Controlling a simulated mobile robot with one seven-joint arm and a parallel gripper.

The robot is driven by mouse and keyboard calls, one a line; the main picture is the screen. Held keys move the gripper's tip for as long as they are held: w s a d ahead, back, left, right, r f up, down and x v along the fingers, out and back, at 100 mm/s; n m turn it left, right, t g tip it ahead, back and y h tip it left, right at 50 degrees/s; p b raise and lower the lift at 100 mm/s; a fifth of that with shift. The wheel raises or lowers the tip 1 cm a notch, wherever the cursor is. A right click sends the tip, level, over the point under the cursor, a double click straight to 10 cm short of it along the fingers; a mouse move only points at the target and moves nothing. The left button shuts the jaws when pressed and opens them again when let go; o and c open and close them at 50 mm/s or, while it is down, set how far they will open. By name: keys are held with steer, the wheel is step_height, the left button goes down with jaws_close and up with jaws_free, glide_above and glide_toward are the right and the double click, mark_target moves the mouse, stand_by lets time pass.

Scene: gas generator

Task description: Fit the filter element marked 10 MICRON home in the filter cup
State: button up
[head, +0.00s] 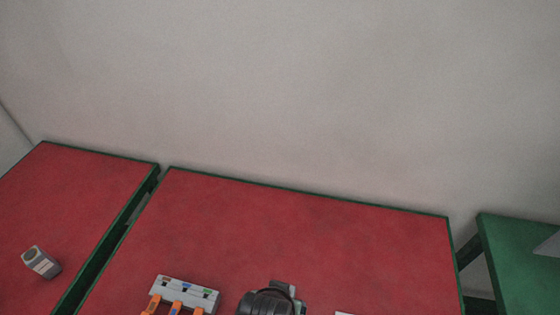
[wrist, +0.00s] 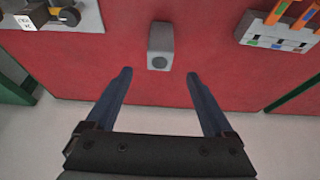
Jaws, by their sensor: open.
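My gripper (wrist: 158,76) shows in the wrist view with its two dark fingers spread wide and nothing between them. A grey block (wrist: 160,46) with a dark round spot on its end lies on the red table top just past the fingertips, apart from them. A small white piece with dark marking (wrist: 25,21) sits on a grey plate at the upper left; its marking is too small to read. I cannot make out a 10 MICRON mark on anything, nor tell which thing is the filter element or the filter cup. My gripper is not in the head view.
A grey rack (wrist: 275,32) with orange pieces stands upper right in the wrist view; a similar rack (head: 190,288) shows in the head view beside a black part (head: 266,303). A grey block (head: 41,262) lies on the left table. The back of the middle table (head: 300,230) is clear.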

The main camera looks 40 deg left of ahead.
steer(key=shift+s+r, duration=0.15)
steer(key=shift+r, duration=0.15)
